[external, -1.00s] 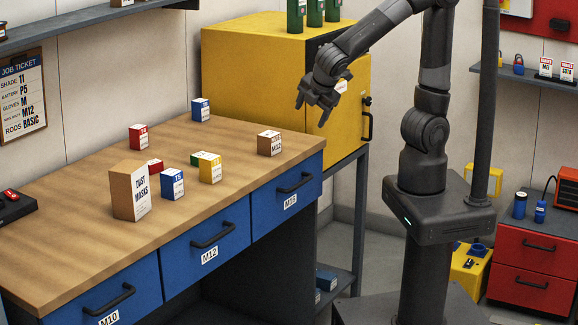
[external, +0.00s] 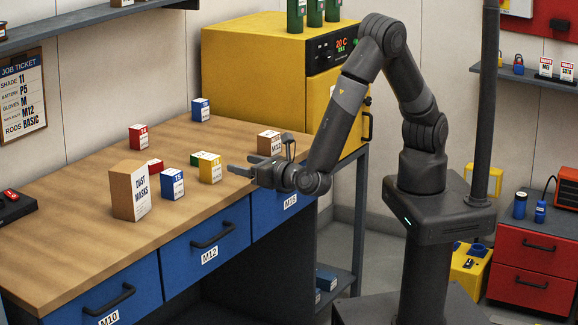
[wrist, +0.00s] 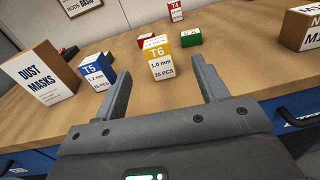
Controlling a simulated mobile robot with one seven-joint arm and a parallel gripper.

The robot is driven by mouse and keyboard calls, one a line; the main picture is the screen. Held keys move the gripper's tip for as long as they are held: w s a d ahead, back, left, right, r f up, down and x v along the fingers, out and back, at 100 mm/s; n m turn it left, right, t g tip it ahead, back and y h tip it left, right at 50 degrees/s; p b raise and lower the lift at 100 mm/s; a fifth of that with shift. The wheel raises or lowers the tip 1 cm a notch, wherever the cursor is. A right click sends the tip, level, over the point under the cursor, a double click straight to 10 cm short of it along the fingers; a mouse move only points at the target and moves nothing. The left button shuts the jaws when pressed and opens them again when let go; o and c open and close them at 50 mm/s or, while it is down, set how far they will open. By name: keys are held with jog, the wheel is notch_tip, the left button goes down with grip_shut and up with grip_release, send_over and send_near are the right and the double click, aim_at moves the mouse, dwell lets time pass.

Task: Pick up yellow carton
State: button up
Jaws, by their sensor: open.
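The yellow carton (external: 209,168) stands upright on the wooden bench top, with a white label. In the wrist view the yellow carton (wrist: 160,58) reads T6, 1.0 mm, 25 PCS, and lies ahead of and between my fingers. My gripper (external: 242,166) is open and empty, low over the bench's front edge, to the right of the carton and apart from it. Its two fingers (wrist: 162,88) also show in the wrist view, spread wide with nothing between the tips but bench top and the carton beyond.
A blue T5 carton (external: 172,184) and a dust masks box (external: 129,191) stand left of the yellow carton. A green carton (external: 196,158) lies close behind it. Red cartons (external: 138,137) are farther left. A brown M12 box (external: 269,143) stands behind my gripper.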

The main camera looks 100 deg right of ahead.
aim_at(216, 161)
jog(key=shift+n+t, duration=0.3)
jog(key=x, duration=0.5)
jog(key=shift+w+a+f, duration=0.3)
jog(key=x, duration=0.5)
jog(key=shift+w+d+f, duration=0.1)
jog(key=shift+d+f, duration=0.2)
jog(key=shift+d, duration=0.05)
jog(key=shift+c, duration=0.4)
jog(key=c, duration=1)
